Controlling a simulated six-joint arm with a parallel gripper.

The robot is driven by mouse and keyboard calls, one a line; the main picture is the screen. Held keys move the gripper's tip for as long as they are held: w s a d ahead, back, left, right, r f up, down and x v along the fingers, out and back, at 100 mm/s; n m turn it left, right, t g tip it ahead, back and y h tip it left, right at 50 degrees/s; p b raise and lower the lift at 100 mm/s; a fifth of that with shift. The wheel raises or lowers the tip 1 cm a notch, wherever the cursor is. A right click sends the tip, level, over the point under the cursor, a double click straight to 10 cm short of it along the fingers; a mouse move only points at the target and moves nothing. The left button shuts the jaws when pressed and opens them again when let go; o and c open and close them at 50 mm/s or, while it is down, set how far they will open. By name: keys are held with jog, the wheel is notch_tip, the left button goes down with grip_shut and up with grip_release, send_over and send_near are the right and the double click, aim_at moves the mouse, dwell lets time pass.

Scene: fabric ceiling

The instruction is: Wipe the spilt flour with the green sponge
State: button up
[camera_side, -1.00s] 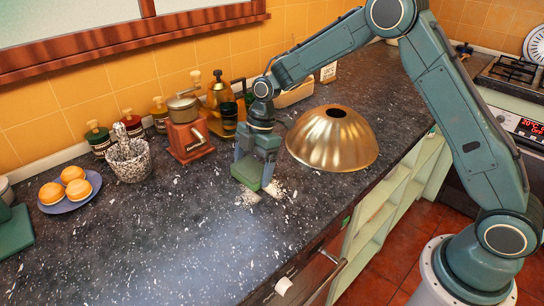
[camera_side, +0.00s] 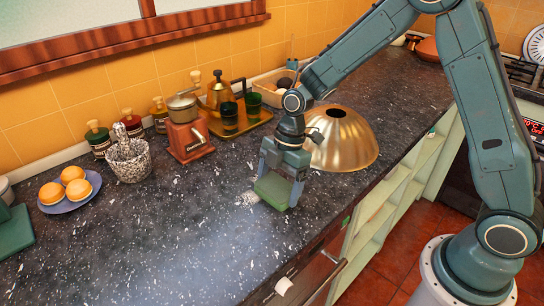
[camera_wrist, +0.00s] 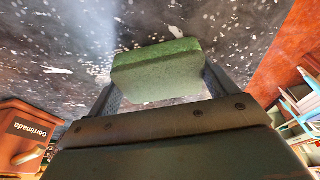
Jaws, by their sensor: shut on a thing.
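My gripper (camera_side: 283,178) is shut on the green sponge (camera_side: 273,191), low at the dark speckled counter near its front edge. The sponge looks to be on or just above the surface; I cannot tell which. In the wrist view the sponge (camera_wrist: 157,78) sits between the two fingers. A small white patch of spilt flour (camera_side: 246,199) shows just left of the sponge in the side view. Any flour under the sponge is hidden. In the wrist view, flour is hard to tell from the counter's white specks.
A brass dome (camera_side: 345,140) stands close behind and right of my gripper. A red coffee grinder (camera_side: 188,138), a speckled pot (camera_side: 129,160) and a plate (camera_side: 88,192) with orange-topped items stand to the left. The counter (camera_side: 150,250) at the front left is clear.

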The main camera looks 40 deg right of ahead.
jog(key=s, duration=0.5)
jog(key=shift+w+r, duration=0.2)
jog(key=shift+r, duration=3.85)
jog(key=shift+w, duration=0.15)
jog(key=w+a, duration=0.4)
jog(key=w, duration=0.9)
jog(key=shift+w, duration=0.15)
jog(key=shift+f, duration=0.1)
